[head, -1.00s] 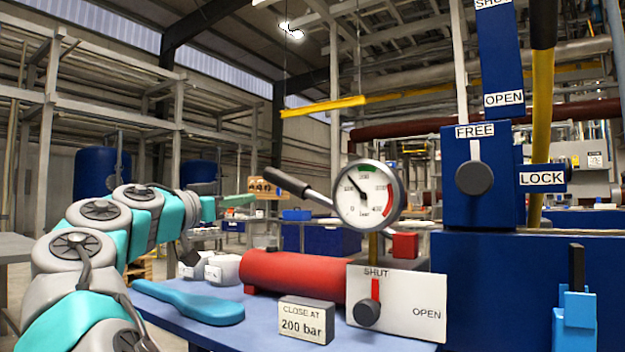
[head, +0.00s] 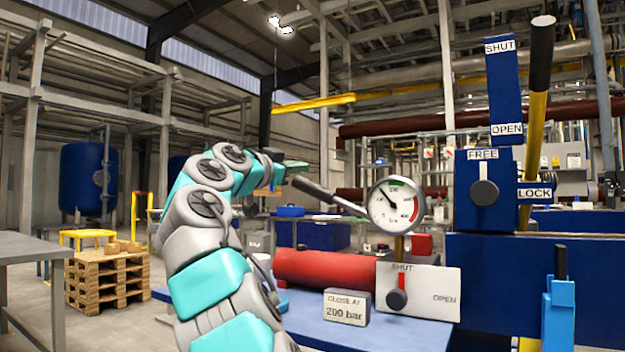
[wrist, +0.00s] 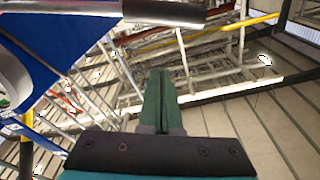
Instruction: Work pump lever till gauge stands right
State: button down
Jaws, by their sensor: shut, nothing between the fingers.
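The pump lever (head: 314,189) slants up to the left from behind the gauge, with a black grip on a metal rod. Its grip also crosses the top of the wrist view (wrist: 165,12). The round gauge (head: 396,205) has a green mark at the top and a red band at right; its needle points up-left, short of the green. A card (head: 346,307) reads "CLOSE AT 200 bar". My gripper (head: 297,164) is just above the grip's outer end. In the wrist view its green fingers (wrist: 160,74) are shut and empty, pointing toward the grip with a gap between.
A red cylinder (head: 320,269) lies on the blue bench. A blue cabinet with FREE/LOCK knob (head: 484,192) and a yellow bar with black grip (head: 540,55) stand at right. Pallets (head: 108,277) stand left.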

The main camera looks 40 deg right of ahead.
jog(key=r+p, duration=0.2)
jog(key=p, duration=0.3)
send_over(315, 188)
jog(key=d, duration=0.2)
jog(key=shift+s+a+f, duration=0.15)
jog(key=shift+s+a, duration=0.1)
jog(key=shift+s, duration=0.2)
jog(key=shift+w+a+f+b, duration=0.1)
jog(key=shift+a+f+b, duration=0.25)
jog(key=shift+f, duration=0.3)
jog(key=shift+w+a+f+b, duration=0.1)
jog(key=shift+f+b, duration=0.35)
jog(key=shift+f, duration=0.15)
jog(key=shift+w+a+f, duration=0.2)
jog(key=shift+a+f, duration=0.1)
jog(key=shift+f, duration=0.2)
jog(key=shift+w+f, duration=0.1)
jog(key=shift+f, duration=0.2)
